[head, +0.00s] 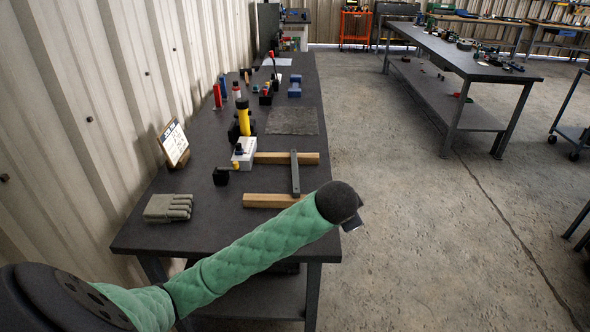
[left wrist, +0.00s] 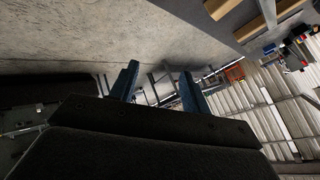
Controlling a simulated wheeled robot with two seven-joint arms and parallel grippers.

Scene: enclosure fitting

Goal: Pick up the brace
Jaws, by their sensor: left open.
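The brace appears to be a grey bar (head: 295,173), lying across two pale wooden strips, the far strip (head: 270,158) and the near strip (head: 262,200), near the right edge of the dark workbench. My left arm reaches in from the left in the head view, and its dark wrist end is beyond the bench's right edge, in front of and to the right of the brace. My left gripper (left wrist: 158,85) shows in the left wrist view with two blue fingers apart and nothing between them. My right gripper is in neither view.
A corrugated wall stands at left.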

